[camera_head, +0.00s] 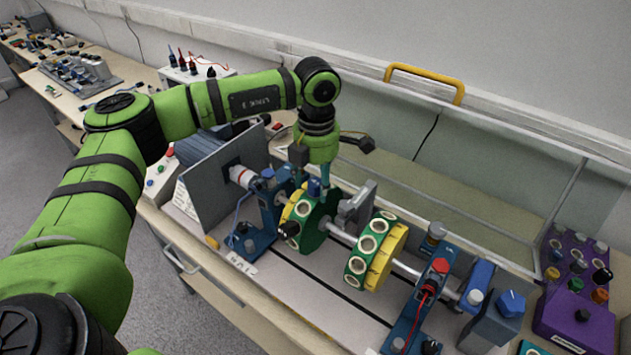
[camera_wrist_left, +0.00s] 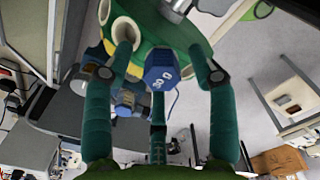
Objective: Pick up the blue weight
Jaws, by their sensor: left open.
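The blue weight (camera_wrist_left: 160,78) has a hexagonal blue face with pale markings in the left wrist view. It sits at the rim of the green-and-yellow disc (camera_wrist_left: 180,35). In the head view the blue weight (camera_head: 313,187) shows small at the top of the left disc (camera_head: 314,222), partly hidden by my fingers. My left gripper (camera_head: 311,183) is open, pointing down over that disc. In the left wrist view my left gripper (camera_wrist_left: 162,60) has its teal fingers on either side of the weight, with visible gaps. My right gripper is not in view.
A second yellow-and-green disc (camera_head: 376,252) with round holes stands on the same shaft. Blue bearing stands (camera_head: 410,315) and a grey upright plate (camera_head: 225,180) flank the discs. A purple box (camera_head: 575,315) stands at the right. A yellow handle (camera_head: 425,80) tops the raised clear cover behind.

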